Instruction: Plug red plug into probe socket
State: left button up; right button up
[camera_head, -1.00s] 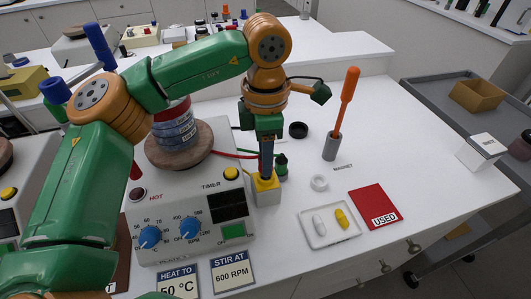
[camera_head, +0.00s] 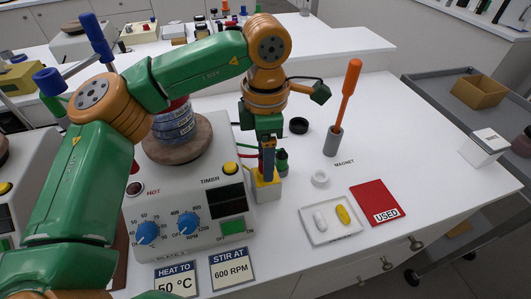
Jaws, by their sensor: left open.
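My left gripper (camera_head: 267,170) points straight down, open, at a small white block with a yellow top (camera_head: 266,184), just right of the hotplate. Its fingertips overlap the yellow top, and I cannot tell whether they touch it. A short red cable (camera_head: 243,156) shows between the hotplate and the gripper. No red plug can be made out clearly; the gripper may hide it. No probe socket can be picked out with certainty. A dark green piece (camera_head: 282,160) stands close behind the gripper on its right. My right gripper is out of view.
The hotplate (camera_head: 190,232) carries a wooden disc and a banded jar (camera_head: 174,125). To the right are a white ring (camera_head: 320,178), a grey holder with an orange-handled rod (camera_head: 333,140), a tray (camera_head: 318,236) and a red USED card (camera_head: 373,201).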

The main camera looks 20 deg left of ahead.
pick_arm(q)
notch_tip(320, 180, up, 7)
jog(key=shift+r, duration=0.1)
dwell(0.6)
